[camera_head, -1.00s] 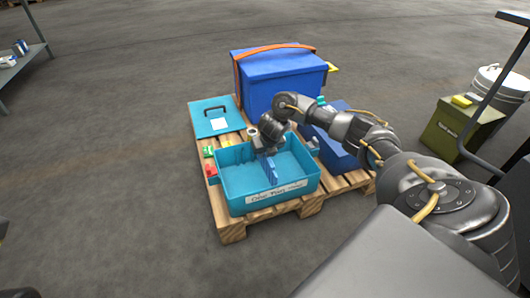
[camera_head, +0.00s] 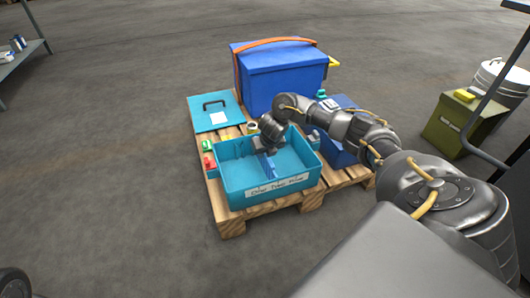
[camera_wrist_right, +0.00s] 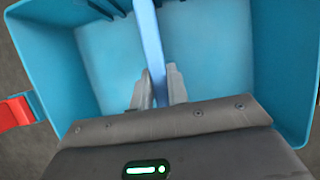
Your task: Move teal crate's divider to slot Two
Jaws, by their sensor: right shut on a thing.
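The teal crate (camera_head: 236,190) stands open on the pallet, with a white label of small handwriting on its front wall. Its blue divider (camera_head: 270,168) stands upright inside, running from front to back near the middle. My right gripper (camera_head: 267,151) reaches down into the crate and is shut on the divider's top edge. In the right wrist view the divider (camera_wrist_right: 151,45) passes between the two fingers (camera_wrist_right: 158,88), with teal floor (camera_wrist_right: 215,45) on both sides. The slots and the divider's lower edge are too small or hidden to tell. My left gripper does not show.
A large blue box (camera_head: 282,80) with an orange strap stands behind on the pallet (camera_head: 233,227). A teal lid (camera_head: 215,112) lies at the back left. Small red (camera_head: 210,162) and green items sit left of the crate. A smaller blue box (camera_head: 345,150) stands to its right.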

